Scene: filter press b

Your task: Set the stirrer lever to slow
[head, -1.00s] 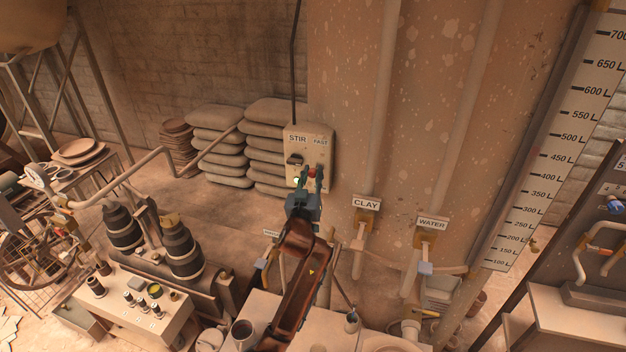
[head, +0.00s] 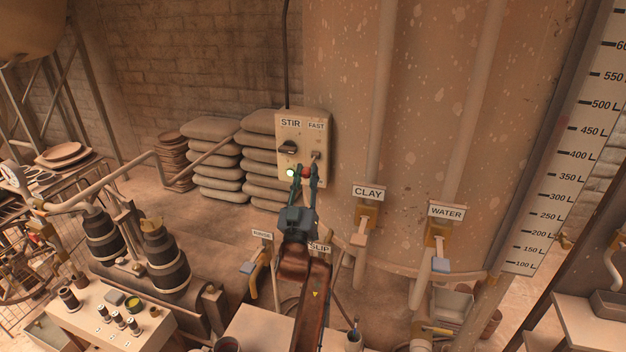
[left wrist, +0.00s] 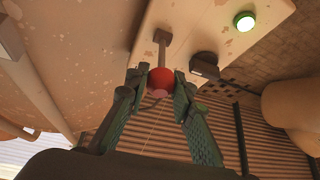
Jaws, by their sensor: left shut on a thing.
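The stirrer lever is on a pale control box marked STIR (head: 283,133) and FAST, on the side of the big tank. The lever's red ball knob (head: 307,172) is below its grey pivot (head: 316,155), away from the FAST label. My left gripper (head: 306,174) is shut on the knob. In the left wrist view, the red knob (left wrist: 160,82) sits between both fingertips, with the grey lever stem (left wrist: 162,45) running to the box. I see no slow label; my gripper covers the lower box. My right gripper is out of view.
A dark rotary switch (head: 287,147) and a lit green lamp (head: 290,172) are left of the lever. CLAY (head: 368,193) and WATER (head: 446,212) valves stand to the right. Stacked sacks (head: 215,160) lie behind on the left. The tank wall (head: 345,130) is close behind.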

